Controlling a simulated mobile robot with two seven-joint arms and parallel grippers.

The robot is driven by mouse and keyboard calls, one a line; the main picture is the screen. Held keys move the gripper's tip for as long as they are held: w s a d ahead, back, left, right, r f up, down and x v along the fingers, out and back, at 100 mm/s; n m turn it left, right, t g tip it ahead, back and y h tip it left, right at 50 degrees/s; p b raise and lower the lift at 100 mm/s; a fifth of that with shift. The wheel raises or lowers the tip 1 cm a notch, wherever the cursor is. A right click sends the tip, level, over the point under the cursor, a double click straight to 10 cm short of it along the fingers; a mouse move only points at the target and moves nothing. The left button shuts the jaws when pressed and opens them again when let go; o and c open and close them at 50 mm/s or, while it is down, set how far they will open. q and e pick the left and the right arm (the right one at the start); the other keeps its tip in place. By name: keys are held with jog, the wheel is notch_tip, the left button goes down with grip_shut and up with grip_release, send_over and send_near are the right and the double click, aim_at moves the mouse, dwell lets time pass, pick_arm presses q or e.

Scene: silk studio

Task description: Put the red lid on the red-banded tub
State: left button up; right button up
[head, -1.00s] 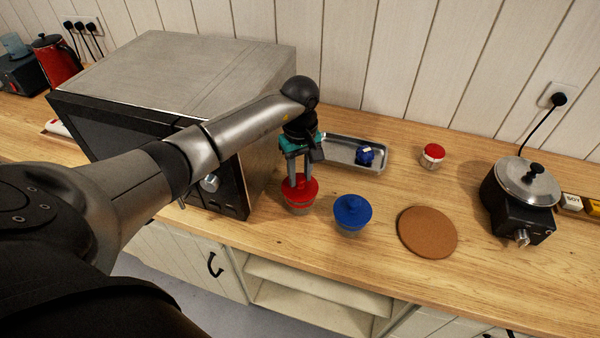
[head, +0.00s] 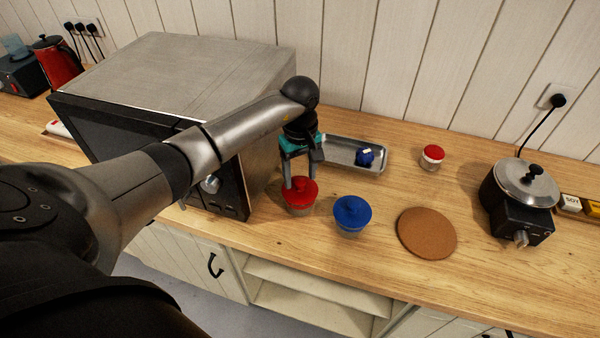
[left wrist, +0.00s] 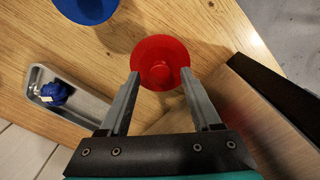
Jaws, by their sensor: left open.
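The red lid (head: 300,190) sits on top of a tub (head: 299,209) on the counter, right of the big metal oven. Little of that tub shows under the lid. The red lid also shows in the left wrist view (left wrist: 160,62), round and with a knob. My left gripper (head: 302,183) is right above the lid, pointing down and open. In the left wrist view its fingers (left wrist: 160,75) stand apart on either side of the lid's knob, holding nothing. My right gripper is not in view.
A blue-lidded tub (head: 352,214) stands close to the right. A metal tray (head: 340,146) holding a blue item lies behind. A cork mat (head: 427,232), small red-topped jar (head: 432,156) and black cooker (head: 515,200) are farther right. The oven (head: 180,80) stands close on the left.

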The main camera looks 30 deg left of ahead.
aim_at(300, 181)
pick_arm(q)
notch_tip(300, 181, up, 12)
jog(key=b, duration=0.1)
jog(key=shift+b, duration=0.3)
